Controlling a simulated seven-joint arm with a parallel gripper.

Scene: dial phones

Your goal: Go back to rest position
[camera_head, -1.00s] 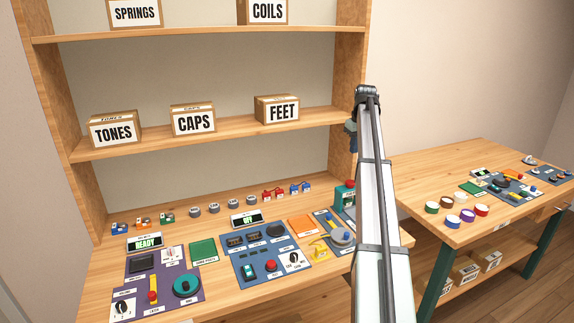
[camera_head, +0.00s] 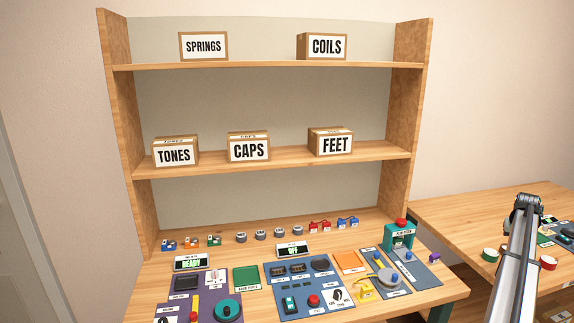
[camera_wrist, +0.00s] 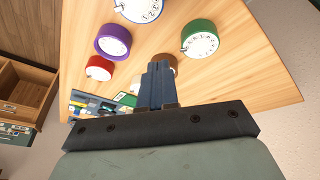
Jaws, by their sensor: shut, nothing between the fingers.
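My gripper (camera_wrist: 157,82) is shut and empty in the wrist view, its dark blue fingers together. It is above the side table (camera_wrist: 240,75), with a purple-rimmed dial (camera_wrist: 113,40), a green-rimmed dial (camera_wrist: 200,40), a red-rimmed dial (camera_wrist: 99,68) and a blue-rimmed dial (camera_wrist: 138,8) beyond it. A brown round piece is partly hidden behind the fingers. In the head view my arm reaches up at the lower right, over the side table (camera_head: 455,212); the fingers cannot be made out there.
The workbench (camera_head: 150,285) holds a purple panel (camera_head: 178,284) and a blue panel (camera_head: 318,310). The shelf (camera_head: 275,158) above carries labelled boxes, including CAPS (camera_head: 249,148) and FEET (camera_head: 331,143).

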